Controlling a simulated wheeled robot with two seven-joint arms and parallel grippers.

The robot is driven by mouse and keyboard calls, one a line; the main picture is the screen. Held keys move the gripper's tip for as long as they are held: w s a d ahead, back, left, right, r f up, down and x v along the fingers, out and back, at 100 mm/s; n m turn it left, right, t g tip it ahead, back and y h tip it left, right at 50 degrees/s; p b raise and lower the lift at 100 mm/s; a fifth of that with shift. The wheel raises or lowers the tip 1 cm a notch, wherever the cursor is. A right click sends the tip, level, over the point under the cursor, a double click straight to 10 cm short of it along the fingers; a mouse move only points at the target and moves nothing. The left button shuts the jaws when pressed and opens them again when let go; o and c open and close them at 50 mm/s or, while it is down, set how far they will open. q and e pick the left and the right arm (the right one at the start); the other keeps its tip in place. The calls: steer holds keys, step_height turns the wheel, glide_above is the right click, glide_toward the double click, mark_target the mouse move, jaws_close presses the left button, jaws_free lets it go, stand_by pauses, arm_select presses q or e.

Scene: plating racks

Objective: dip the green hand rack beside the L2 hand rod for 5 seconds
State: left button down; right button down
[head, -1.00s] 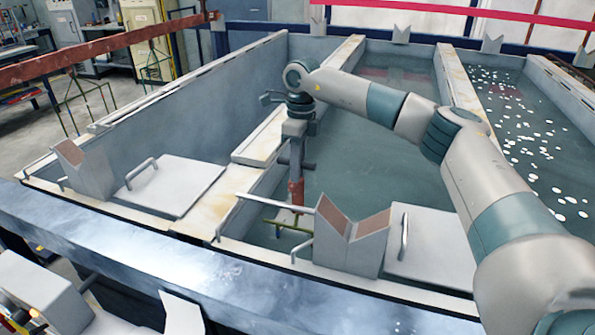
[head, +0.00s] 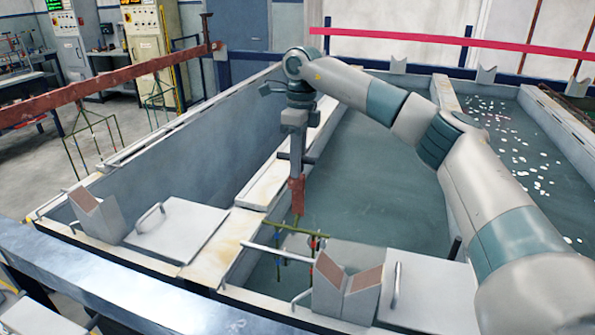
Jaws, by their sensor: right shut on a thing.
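The green hand rack (head: 289,227) hangs in the head view from my right gripper (head: 298,207), whose reddish fingers are shut on its top. Its green top bar is level with the tank's near end and above the pale hand rod (head: 276,252), which spans the tank's near left corner. Thin green legs with small coloured bits hang below the bar, partly behind the rod and the grey V-block. I cannot tell whether their lower ends touch the liquid (head: 370,190). No label is readable on the rod. My left gripper is not in view.
A grey V-block (head: 328,292) and a flat lid with a handle (head: 425,290) stand at the near edge. An empty-looking tank (head: 200,150) lies to the left. Another tank with white floating pieces (head: 520,150) is at right. A red-brown rail (head: 110,85) carries wire racks.

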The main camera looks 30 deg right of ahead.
step_height(320, 180, up, 18)
steer(key=p, duration=0.7)
steer(key=shift+f, duration=0.15)
steer(key=shift+w, duration=0.1)
steer(key=shift+w+d, duration=1.6)
steer(key=shift+d, duration=0.25)
